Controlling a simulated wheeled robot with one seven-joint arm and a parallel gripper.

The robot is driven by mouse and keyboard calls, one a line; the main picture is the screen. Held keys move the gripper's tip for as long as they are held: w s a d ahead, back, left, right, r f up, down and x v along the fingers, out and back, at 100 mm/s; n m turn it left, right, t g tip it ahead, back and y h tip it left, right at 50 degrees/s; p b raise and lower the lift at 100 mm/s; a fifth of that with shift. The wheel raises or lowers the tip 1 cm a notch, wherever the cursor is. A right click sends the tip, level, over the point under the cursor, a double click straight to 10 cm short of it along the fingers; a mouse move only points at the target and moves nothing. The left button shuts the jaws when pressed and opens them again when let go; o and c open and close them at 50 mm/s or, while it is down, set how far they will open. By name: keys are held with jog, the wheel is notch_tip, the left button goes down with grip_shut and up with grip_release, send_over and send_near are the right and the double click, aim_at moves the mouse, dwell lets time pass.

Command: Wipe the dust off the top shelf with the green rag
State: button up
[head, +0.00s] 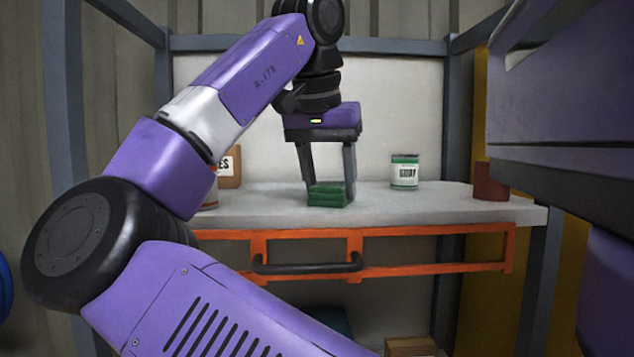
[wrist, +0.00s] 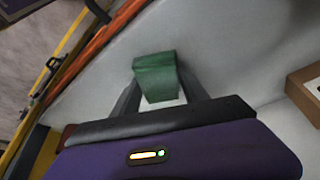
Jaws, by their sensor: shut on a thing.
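The green rag (head: 328,195) is a folded block between the fingertips of my gripper (head: 328,188). My gripper points down over the top shelf (head: 400,208), a pale grey board, and is shut on the rag. The rag is at the shelf surface, near its middle; I cannot tell whether it presses on it. In the wrist view the rag (wrist: 156,76) shows between the two fingers, with the grey shelf (wrist: 220,50) around it. I cannot make out dust clearly on the shelf.
A green and white can (head: 404,172) stands right of my gripper, and a dark red-brown container (head: 491,182) near the shelf's right end. A cardboard box (head: 230,167) stands at the left, partly behind my arm. An orange frame with a dark handle (head: 308,265) runs below the front edge.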

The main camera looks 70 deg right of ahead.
jog(key=shift+s+d, duration=0.1)
jog(key=shift+s, duration=0.2)
jog(key=shift+w, duration=0.1)
jog(key=shift+w+a, duration=0.5)
jog(key=shift+w, duration=0.65)
jog(key=shift+w+a, duration=0.45)
jog(key=shift+w, duration=0.75)
jog(key=shift+w+a, duration=0.5)
jog(key=shift+w, duration=0.65)
jog(key=shift+s+d+f, duration=0.1)
jog(key=shift+s+d, duration=0.15)
jog(key=shift+s, duration=0.4)
jog(key=shift+s+d, duration=0.25)
jog(key=shift+s, duration=0.35)
jog(key=shift+s+d+f, duration=0.1)
jog(key=shift+s+d, duration=0.15)
jog(key=shift+s, duration=0.4)
jog(key=shift+s+d+r, duration=0.1)
jog(key=shift+s+d, duration=0.25)
jog(key=shift+s, duration=0.5)
jog(key=shift+s+d+r, duration=0.1)
jog(key=shift+s+d, duration=0.25)
jog(key=shift+s, duration=0.5)
jog(key=shift+r, duration=3.05)
